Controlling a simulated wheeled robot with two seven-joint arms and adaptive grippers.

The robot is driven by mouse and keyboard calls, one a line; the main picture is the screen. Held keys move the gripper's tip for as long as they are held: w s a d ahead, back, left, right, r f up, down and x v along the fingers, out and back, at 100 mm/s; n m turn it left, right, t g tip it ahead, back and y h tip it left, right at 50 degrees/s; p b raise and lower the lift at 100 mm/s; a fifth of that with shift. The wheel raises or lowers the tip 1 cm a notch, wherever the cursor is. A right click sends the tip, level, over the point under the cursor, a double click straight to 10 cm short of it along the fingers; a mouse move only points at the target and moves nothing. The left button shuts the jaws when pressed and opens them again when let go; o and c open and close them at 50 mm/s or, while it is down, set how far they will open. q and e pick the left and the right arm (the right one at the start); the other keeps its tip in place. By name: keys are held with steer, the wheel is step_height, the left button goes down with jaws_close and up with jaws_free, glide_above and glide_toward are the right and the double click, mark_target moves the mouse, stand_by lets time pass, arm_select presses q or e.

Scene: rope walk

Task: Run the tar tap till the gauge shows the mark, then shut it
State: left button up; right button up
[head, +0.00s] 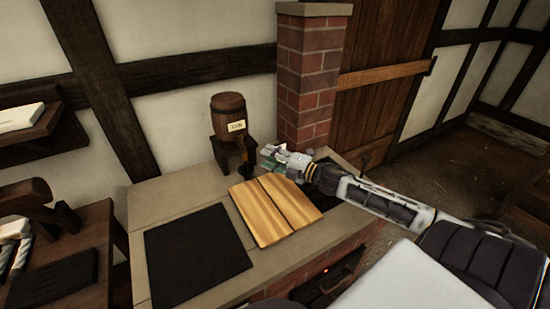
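A small brown wooden barrel (229,117) with a pale label stands on a dark wooden stand (228,152) against the back wall. Its dark tap (245,168) hangs at the front right of the barrel, low over the counter. My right gripper (268,158) reaches in from the right, close beside the tap. I cannot tell whether it touches the tap, and its fingers are too small to show whether they are open or shut. A greenish patch shows at the gripper. I cannot make out a gauge, its mark or any flowing tar. My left gripper is not in view.
A two-part wooden lid (274,209) lies on the stone-topped brick counter (161,198), below my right gripper. A black plate (196,254) lies left of it. A brick pillar (311,80) rises behind the gripper. A wooden bench (83,235) stands at left.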

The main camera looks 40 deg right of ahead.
steer(key=shift+r, duration=0.1)
